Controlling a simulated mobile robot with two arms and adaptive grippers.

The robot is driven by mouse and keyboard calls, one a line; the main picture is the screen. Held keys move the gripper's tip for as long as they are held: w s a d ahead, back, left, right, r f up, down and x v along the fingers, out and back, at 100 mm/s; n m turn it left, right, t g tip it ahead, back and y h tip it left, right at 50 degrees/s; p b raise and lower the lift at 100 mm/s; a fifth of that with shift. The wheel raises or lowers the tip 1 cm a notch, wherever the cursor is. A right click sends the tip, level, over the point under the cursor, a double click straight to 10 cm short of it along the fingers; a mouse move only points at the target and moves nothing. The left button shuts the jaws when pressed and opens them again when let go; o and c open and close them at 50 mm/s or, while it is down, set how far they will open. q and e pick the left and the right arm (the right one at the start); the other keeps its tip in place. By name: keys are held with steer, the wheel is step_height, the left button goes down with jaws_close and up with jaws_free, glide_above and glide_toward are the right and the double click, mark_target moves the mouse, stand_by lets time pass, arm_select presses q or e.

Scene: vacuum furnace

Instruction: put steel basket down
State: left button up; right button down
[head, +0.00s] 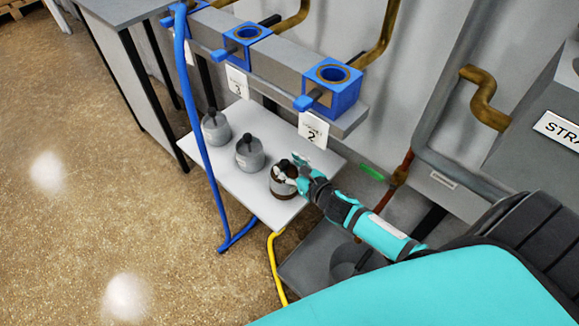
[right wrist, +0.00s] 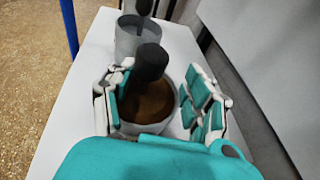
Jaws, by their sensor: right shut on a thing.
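The steel basket (head: 284,188) is a round grey pot with a brown top and a black knob. It is over the near right end of the white table, upright; I cannot tell whether its base touches the tabletop. My right gripper (head: 296,178) reaches in from the right and is shut on it. In the right wrist view the steel basket (right wrist: 150,108) sits between the two teal-padded fingers of my right gripper (right wrist: 158,98), its black knob rising in front of the camera. My left gripper is not in view.
The white table (head: 215,165) also carries two grey pots with black knobs, one in the middle (head: 250,155) and one farther left (head: 215,129). Blue valve blocks (head: 332,85) on a grey rail stand behind. A blue hose (head: 200,150) crosses the table's left side.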

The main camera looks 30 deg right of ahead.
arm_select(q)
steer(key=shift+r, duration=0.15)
arm_select(e)
steer(key=shift+c, duration=2.4)
jaws_free()
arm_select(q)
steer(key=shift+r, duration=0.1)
arm_select(e)
steer(key=p+v, duration=0.2)
steer(key=v, duration=1)
steer(key=s+f+m+g+h, duration=0.45)
steer(key=f+m, duration=0.55)
steer(key=m, duration=0.9)
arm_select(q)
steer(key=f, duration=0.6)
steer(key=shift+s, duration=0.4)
arm_select(e)
steer(key=s+a+f+m+g+y, duration=0.3)
steer(key=s+a+f+m+g, duration=0.4)
steer(key=m, duration=0.9)
steer(key=s+a, duration=0.1)
steer(key=s, duration=0.2)
steer(key=shift+f+m, duration=0.3)
steer(key=shift+d, duration=0.1)
